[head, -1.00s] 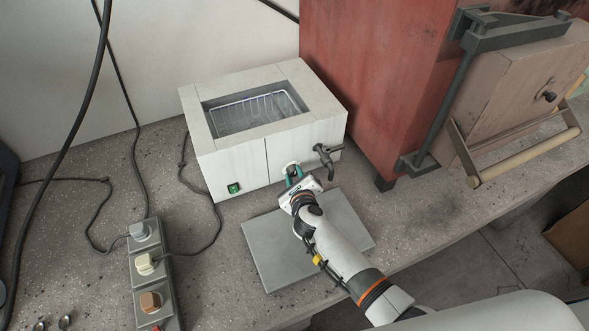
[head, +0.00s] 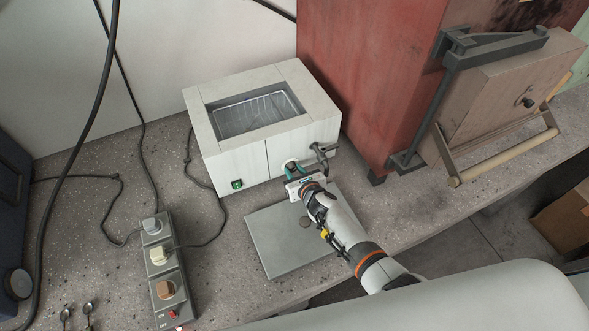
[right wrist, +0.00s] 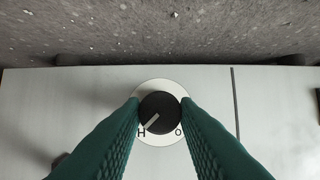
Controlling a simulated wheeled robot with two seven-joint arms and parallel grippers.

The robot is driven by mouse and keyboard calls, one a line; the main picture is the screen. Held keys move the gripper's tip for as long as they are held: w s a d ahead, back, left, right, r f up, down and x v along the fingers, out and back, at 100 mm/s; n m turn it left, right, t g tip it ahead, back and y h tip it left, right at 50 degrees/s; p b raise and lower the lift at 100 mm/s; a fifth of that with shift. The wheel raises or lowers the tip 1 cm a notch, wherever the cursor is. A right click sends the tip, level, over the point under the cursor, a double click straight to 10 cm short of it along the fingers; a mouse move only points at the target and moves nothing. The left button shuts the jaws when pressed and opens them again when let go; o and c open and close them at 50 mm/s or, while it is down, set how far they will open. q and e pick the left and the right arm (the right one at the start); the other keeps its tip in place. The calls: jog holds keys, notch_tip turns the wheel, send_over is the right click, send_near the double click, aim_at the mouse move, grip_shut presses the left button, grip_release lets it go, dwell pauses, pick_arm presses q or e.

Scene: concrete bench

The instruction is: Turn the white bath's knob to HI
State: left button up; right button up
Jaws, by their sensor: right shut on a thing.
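The white bath (head: 232,160) stands on the bench with a wire basket in its open top. Its knob (right wrist: 160,112) is black, on a round white dial on the front face. The right wrist view, with the bench at the top, shows the knob's pale pointer line toward the lower left, at the letter H; an O is at the lower right. My right gripper (head: 294,172) is shut on the knob, with teal fingers (right wrist: 160,118) on both sides. In the head view the gripper mostly hides the knob. My left gripper is out of view.
A dark tap (head: 321,156) sticks out just right of the knob. A grey plate (head: 275,248) lies in front of the bath, below my right arm. A red furnace (head: 365,85) stands close on the right. A socket strip (head: 163,270) with cables lies at the left.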

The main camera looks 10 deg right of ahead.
dwell(0.4)
jog(key=o, duration=1)
jog(key=shift+c, duration=0.2)
jog(key=p+v, duration=0.3)
jog(key=v, duration=0.8)
jog(key=shift+p, duration=0.35)
jog(key=shift+s+d+r, duration=0.1)
jog(key=shift+s+r, duration=0.05)
jog(key=shift+s, duration=0.35)
